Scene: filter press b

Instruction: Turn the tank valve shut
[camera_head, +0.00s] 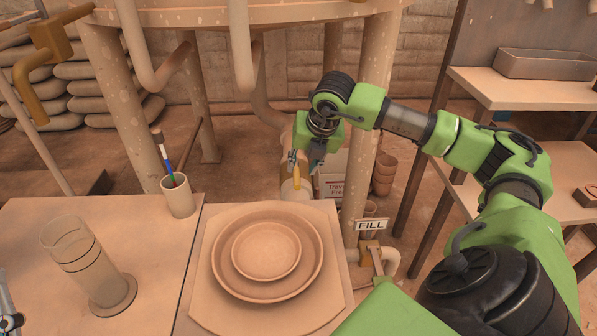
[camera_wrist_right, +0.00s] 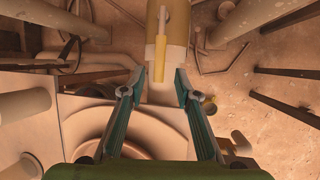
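The valve's yellow lever (camera_wrist_right: 160,52) lies along a pale and tan pipe body (camera_wrist_right: 177,52) in the right wrist view. In the head view the lever (camera_head: 297,176) is partly hidden by my right gripper. My right gripper (camera_wrist_right: 160,80) is open; its two teal-lined fingers stand apart on either side of the lever's near end. I cannot tell whether they touch it. In the head view this gripper (camera_head: 304,166) hangs under the tank, behind the plate stack. A small dark part at the lower left edge seems to be my left gripper (camera_head: 10,318), mostly cut off.
Stacked round plates (camera_head: 267,252) sit on a square board (camera_head: 212,300). A FILL sign (camera_head: 371,225) is right of the board. Tank legs (camera_head: 372,110) and pipes crowd the area. Shelves (camera_head: 525,92) stand right.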

